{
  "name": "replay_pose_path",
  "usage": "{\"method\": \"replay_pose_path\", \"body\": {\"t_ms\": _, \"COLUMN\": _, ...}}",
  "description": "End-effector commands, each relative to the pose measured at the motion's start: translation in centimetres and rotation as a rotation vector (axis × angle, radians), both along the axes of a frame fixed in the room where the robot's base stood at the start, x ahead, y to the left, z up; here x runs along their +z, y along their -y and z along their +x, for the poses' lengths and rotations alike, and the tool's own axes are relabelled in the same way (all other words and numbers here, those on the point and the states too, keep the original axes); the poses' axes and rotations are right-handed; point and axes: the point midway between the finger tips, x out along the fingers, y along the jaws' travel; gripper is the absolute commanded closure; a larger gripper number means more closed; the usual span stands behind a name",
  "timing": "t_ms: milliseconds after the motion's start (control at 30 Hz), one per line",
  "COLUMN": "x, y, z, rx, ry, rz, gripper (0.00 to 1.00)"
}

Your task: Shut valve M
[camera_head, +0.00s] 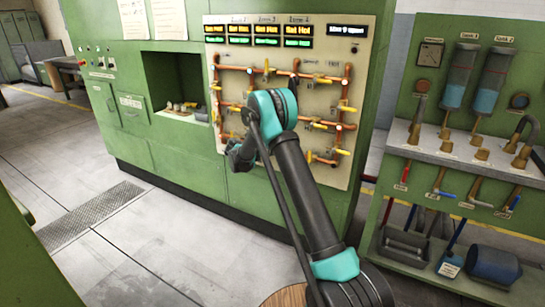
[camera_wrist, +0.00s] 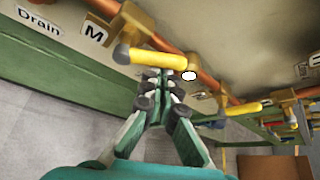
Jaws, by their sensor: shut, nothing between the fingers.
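Valve M has a yellow lever handle (camera_wrist: 158,59) on a brass body (camera_wrist: 132,22), beside a white label marked "M" (camera_wrist: 95,33) in the wrist view. The handle lies nearly level across that picture. My gripper (camera_wrist: 152,76) is shut and empty, with its fingertips right at the lower edge of this handle; I cannot tell if they touch it. In the head view my gripper (camera_head: 237,153) is partly hidden by my arm, in front of the valve panel (camera_head: 340,100). I cannot pick out valve M there.
Copper pipes (camera_head: 238,68) with several other yellow-handled valves cover the panel. Another yellow handle (camera_wrist: 244,108) is to the right in the wrist view. A "Drain" label (camera_wrist: 38,22) is at upper left. A green tank stand (camera_head: 395,215) is at right. Floor (camera_head: 150,250) is open at left.

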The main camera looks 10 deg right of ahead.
Motion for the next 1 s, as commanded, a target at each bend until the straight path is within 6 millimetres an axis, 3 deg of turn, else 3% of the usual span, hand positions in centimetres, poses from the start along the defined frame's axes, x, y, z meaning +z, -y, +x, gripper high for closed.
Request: {"method": "replay_pose_path", "body": {"t_ms": 1000, "x": 2.4, "y": -2.3, "z": 1.7, "rx": 0.003, "ry": 0.003, "rz": 0.003, "gripper": 1.0}}
